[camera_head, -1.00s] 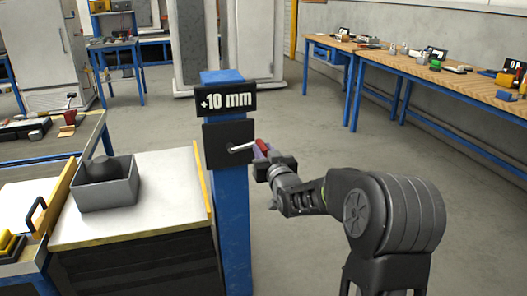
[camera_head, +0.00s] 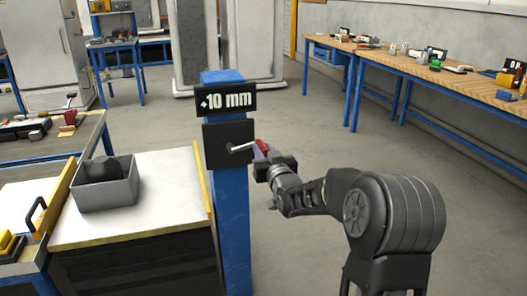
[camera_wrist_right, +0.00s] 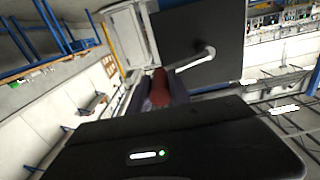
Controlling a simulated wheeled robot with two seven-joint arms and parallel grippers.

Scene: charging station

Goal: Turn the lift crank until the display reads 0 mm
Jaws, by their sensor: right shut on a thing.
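The display (camera_head: 226,100) on the blue post (camera_head: 233,218) reads +10 mm. Below it is a black square plate (camera_head: 217,157) with the metal lift crank (camera_head: 242,148) pointing right and slightly up. The crank has a red handle (camera_head: 262,147). My right gripper (camera_head: 261,153) is shut on the red handle. In the right wrist view the red handle (camera_wrist_right: 159,90) sits between the fingers, and the bent metal crank arm (camera_wrist_right: 185,62) crosses the black plate (camera_wrist_right: 198,40). My left gripper is not in view.
A cabinet (camera_head: 140,200) with a grey bin (camera_head: 107,187) stands close left of the post. A long workbench (camera_head: 430,75) with tools runs along the right wall. The floor between post and workbench is clear.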

